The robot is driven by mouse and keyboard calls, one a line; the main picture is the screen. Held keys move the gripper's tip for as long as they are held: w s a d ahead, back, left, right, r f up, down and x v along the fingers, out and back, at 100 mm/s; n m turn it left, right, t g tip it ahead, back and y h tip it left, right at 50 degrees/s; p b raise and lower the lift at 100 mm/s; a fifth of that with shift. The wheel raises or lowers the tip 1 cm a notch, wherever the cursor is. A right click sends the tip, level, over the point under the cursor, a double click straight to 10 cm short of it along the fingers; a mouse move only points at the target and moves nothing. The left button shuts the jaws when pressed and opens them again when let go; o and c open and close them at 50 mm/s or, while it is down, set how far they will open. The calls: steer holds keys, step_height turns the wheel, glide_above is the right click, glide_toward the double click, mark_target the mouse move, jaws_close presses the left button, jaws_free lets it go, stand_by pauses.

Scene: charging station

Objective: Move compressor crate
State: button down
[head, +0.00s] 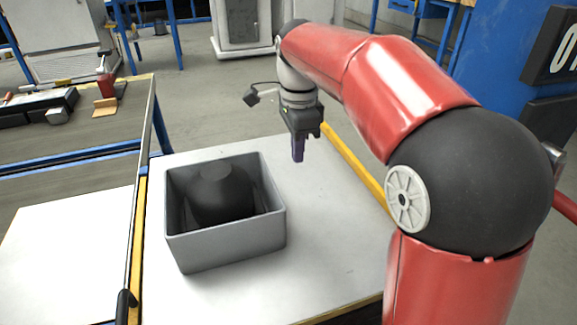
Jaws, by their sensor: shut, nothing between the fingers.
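A grey open-topped crate (226,246) stands on a white tabletop (335,262), toward its left side. A dark rounded object, likely the compressor (221,192), sits inside the crate, and its lower part is hidden by the crate's front wall. My gripper (298,158) hangs pointing down, behind and to the right of the crate, apart from it. Its fingers are together with nothing between them. How high the fingertips are above the tabletop is hard to tell.
A yellow rail (352,165) edges the tabletop at the right, and another runs along its left edge. A second workbench (75,215) on the left carries tools. A blue cabinet (492,65) stands at the back right. The tabletop right of the crate is clear.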

step_height(320, 180, down, 10)
steer(key=shift+s+f+b, duration=0.1)
steer(key=shift+f+b, duration=0.15)
steer(key=shift+b, duration=0.9)
steer(key=a, duration=0.2)
steer(key=shift+s+a+r, duration=0.3)
steer(key=shift+a, duration=0.1)
steer(key=shift+s+a, duration=0.1)
steer(key=shift+a, duration=0.5)
